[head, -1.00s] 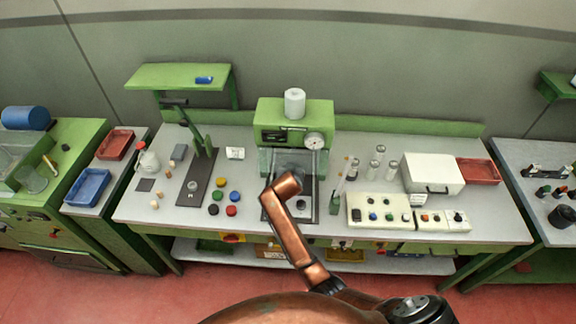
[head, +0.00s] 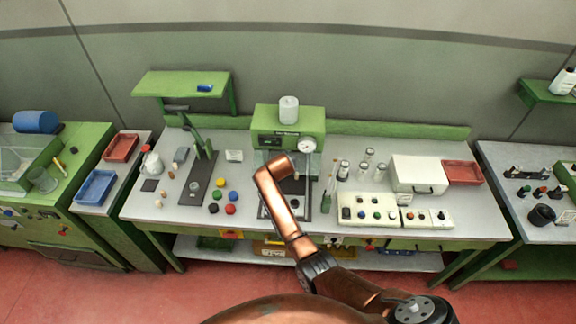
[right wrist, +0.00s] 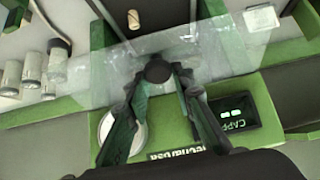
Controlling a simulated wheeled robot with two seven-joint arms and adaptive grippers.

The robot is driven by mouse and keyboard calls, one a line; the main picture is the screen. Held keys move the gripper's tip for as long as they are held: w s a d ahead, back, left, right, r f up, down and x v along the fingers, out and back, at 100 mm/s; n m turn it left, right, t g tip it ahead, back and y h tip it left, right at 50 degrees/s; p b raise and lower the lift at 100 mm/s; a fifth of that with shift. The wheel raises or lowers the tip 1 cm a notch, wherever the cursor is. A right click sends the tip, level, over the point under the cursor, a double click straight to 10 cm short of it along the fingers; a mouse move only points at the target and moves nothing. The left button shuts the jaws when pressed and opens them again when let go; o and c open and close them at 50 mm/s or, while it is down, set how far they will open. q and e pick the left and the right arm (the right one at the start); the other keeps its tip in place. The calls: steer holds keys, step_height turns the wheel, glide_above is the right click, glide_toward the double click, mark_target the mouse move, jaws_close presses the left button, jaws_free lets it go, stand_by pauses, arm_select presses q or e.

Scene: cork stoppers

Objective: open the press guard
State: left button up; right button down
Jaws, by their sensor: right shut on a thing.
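The press (head: 288,118) is a green machine at the back middle of the bench, with a round gauge and a display. Its guard is a clear sheet (right wrist: 205,52) crossing the right wrist view in front of the green body; how far it is tilted is hard to tell. A dark round knob (right wrist: 158,72) is on the guard. My right gripper (right wrist: 160,78) is shut on this knob, a finger on each side. In the head view my copper right arm hides the gripper and most of the guard. My left gripper is out of view.
A cork (right wrist: 133,18) is on the dark press base. Colored caps (head: 220,195) and a lever tool (head: 203,165) stand left of the press. Glass vials (head: 366,165), a control box (head: 370,210) and a white box (head: 418,173) stand right.

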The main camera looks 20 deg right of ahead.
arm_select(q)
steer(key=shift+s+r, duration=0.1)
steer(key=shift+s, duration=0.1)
arm_select(e)
steer(key=shift+w+d+r, duration=0.1)
steer(key=shift+w+r, duration=0.1)
steer(key=shift+r, duration=0.2)
steer(key=shift+w+d+r, duration=0.1)
steer(key=shift+w+r, duration=0.05)
steer(key=shift+r, duration=0.25)
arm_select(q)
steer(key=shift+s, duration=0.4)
arm_select(e)
steer(key=c, duration=2.1)
jaws_free()
steer(key=shift+f, duration=0.1)
steer(key=o, duration=0.4)
steer(key=shift+f, duration=0.25)
steer(key=shift+c, duration=0.2)
steer(key=shift+o, duration=0.3)
steer(key=shift+s+a, duration=0.1)
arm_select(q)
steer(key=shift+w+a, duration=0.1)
arm_select(e)
steer(key=v, duration=1.2)
